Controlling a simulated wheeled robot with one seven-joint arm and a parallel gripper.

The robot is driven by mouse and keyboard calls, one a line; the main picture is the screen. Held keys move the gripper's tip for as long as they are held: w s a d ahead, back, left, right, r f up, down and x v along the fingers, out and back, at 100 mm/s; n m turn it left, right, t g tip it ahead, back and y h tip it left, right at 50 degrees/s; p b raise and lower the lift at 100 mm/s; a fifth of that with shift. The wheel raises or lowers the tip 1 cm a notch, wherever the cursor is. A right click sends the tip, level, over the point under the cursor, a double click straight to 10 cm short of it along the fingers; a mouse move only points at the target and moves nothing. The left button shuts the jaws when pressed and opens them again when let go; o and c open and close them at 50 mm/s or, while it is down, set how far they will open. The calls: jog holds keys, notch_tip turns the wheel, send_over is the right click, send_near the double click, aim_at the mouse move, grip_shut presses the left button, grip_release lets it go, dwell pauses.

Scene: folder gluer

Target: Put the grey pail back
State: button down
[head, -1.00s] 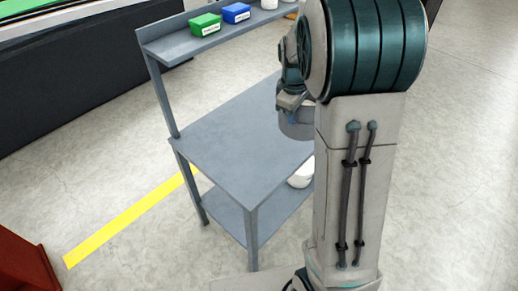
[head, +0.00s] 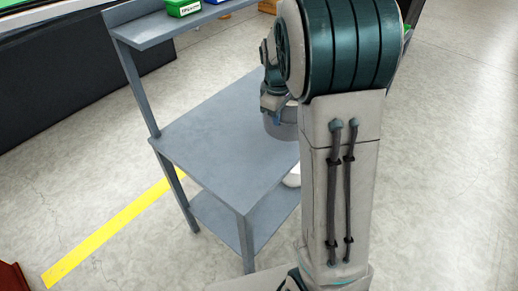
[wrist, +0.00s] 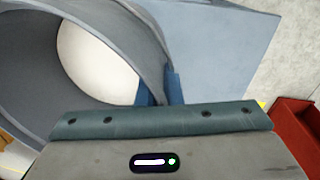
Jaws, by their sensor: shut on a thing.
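The grey pail (head: 280,126) is over the far right part of the grey bench top (head: 215,140), partly hidden behind my arm. I cannot tell whether it touches the top. My gripper (head: 275,104) is above it, at its rim. In the wrist view the pail (wrist: 115,22) fills the upper left, with a pale oval showing inside it. My gripper's blue fingers (wrist: 160,88) are shut on the pail's wall, one on each side.
The bench has a raised back shelf with a green box (head: 183,7) on it. A white round container (head: 292,177) stands on the lower shelf, partly hidden. A yellow floor line (head: 110,230) runs at left. A red object (wrist: 295,125) is at the wrist view's right.

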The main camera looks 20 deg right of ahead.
jog(key=a+f+p, duration=0.3)
jog(key=a+f, duration=0.7)
jog(key=a, duration=0.1)
jog(key=shift+s+a+f, duration=0.2)
jog(key=shift+f, duration=0.25)
jog(key=c, duration=1.6)
grip_release()
jog(key=shift+s, duration=0.1)
notch_tip(320, 180, up, 11)
jog(key=a, duration=0.1)
jog(key=shift+s+d+r+m+t+y+b, duration=0.3)
jog(key=shift+s+d+r+m, duration=1)
jog(key=shift+s, duration=2.5)
jog(key=shift+s+d+r+m+t+y+p, duration=0.1)
jog(key=shift+s+d+r+m+t, duration=0.55)
jog(key=shift+s+r+m, duration=2.1)
jog(key=shift+s+d+r+m+t+y+b, duration=0.2)
jog(key=shift+s+d+r+m, duration=0.65)
jog(key=shift+s, duration=3.95)
